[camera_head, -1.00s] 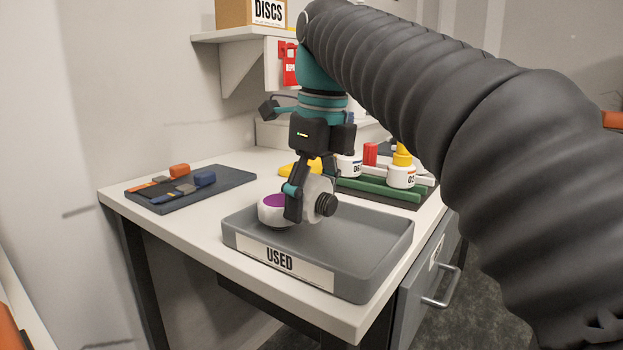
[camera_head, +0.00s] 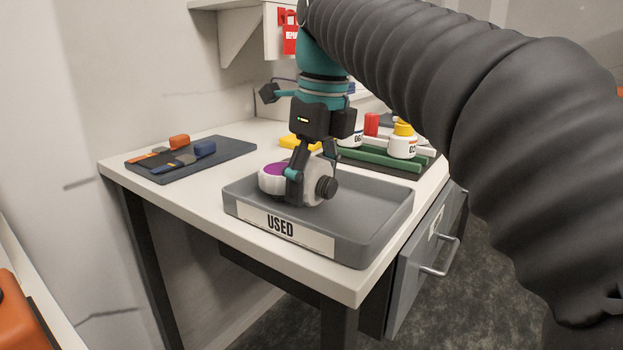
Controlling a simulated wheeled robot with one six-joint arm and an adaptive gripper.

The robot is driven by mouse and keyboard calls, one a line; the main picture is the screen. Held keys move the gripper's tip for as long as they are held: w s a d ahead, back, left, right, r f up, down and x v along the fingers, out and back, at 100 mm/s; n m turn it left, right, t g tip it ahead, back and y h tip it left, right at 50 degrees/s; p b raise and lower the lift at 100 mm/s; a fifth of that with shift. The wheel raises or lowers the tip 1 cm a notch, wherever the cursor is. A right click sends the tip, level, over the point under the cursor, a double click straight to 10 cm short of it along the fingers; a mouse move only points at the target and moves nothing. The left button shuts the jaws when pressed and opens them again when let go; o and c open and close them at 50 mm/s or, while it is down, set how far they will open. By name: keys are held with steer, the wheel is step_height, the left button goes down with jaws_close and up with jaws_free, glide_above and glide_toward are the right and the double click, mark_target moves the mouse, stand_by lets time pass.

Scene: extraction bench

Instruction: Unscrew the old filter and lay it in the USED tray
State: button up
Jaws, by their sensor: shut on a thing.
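The old filter (camera_head: 318,187) is a whitish round body with a black threaded end at its right and a purple-faced round part at its left. My gripper (camera_head: 301,187) points down and is shut on it. The fingers hide part of its middle. The filter is over the left part of the grey USED tray (camera_head: 375,222), low and tilted on its side. I cannot tell whether it touches the tray floor. The tray has a white label on its front and its right part is empty.
A dark mat (camera_head: 232,156) with orange- and blue-handled tools lies at the left. Behind the tray, a green bar (camera_head: 380,160) and white containers, one a yellow-capped bottle (camera_head: 403,142), stand close together. A drawer handle (camera_head: 441,258) juts out at the right.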

mark_target(315, 159)
steer(key=shift+f, duration=0.3)
steer(key=o, duration=1.9)
steer(key=shift+c, duration=0.2)
steer(key=shift+s+d+r, duration=0.1)
steer(key=shift+d+r, duration=0.05)
steer(key=shift+r, duration=1.1)
steer(key=shift+s+d+r, duration=0.1)
steer(key=shift+r, duration=1.1)
steer(key=shift+s+d+r, duration=0.1)
steer(key=shift+d+r, duration=0.05)
steer(key=shift+r, duration=1.1)
